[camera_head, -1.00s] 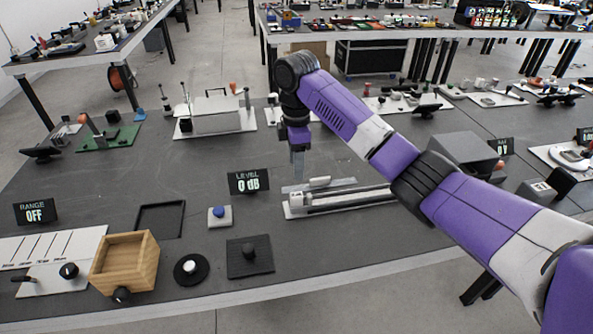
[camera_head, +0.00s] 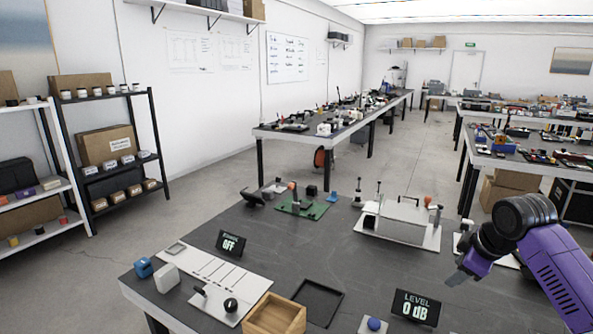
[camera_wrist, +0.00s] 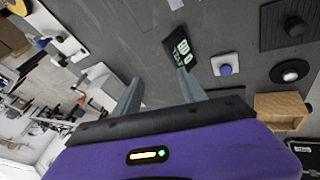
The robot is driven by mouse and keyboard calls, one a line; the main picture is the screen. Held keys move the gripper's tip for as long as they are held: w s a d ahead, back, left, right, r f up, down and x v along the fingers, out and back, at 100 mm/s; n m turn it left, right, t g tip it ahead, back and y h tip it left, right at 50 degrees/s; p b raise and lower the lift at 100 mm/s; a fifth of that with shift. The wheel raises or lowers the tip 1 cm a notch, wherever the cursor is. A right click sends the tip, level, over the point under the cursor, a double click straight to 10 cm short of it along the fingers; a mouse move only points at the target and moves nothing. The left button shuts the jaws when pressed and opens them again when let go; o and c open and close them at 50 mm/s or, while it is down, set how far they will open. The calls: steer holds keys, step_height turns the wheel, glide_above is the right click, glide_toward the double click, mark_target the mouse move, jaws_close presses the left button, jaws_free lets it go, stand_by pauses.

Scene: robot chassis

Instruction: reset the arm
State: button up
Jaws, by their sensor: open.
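My gripper (camera_head: 459,275) hangs over the dark tabletop at the right of the head view, at the end of my purple arm. In the wrist view its two grey fingers (camera_wrist: 158,92) are spread apart with nothing between them. The LEVEL display (camera_head: 414,307), reading 0 dB, stands below and left of the gripper in the head view. It also shows beyond the right finger in the wrist view (camera_wrist: 181,50). No gap between the fingers can be made out in the head view.
On the dark table (camera_head: 300,255) stand a wooden box (camera_head: 275,316), a black tray (camera_head: 318,300), a blue-knobbed button (camera_head: 374,324), the RANGE display (camera_head: 230,244) and a white lidded fixture (camera_head: 403,222). The tabletop's middle is mostly bare. Shelves (camera_head: 105,150) stand at the left.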

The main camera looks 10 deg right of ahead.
steer(key=w+a+r+m+t+y, duration=0.25)
steer(key=a+m+t, duration=0.25)
steer(key=a+t, duration=0.7)
steer(key=s+a+f+m+h, duration=0.1)
steer(key=s+a+f+m, duration=0.15)
steer(key=s+a, duration=0.3)
steer(key=s+a+f+g, duration=0.1)
steer(key=s+a+f, duration=0.1)
steer(key=s, duration=1.3)
steer(key=s+a+f+g, duration=0.1)
steer(key=s+a+f, duration=0.1)
steer(key=s, duration=1.4)
steer(key=s+a+f+m+g, duration=0.1)
steer(key=s+a+f, duration=0.1)
steer(key=s, duration=1.4)
steer(key=shift+s+a+h, duration=0.15)
steer(key=shift+a+h, duration=0.25)
steer(key=shift+h, duration=0.05)
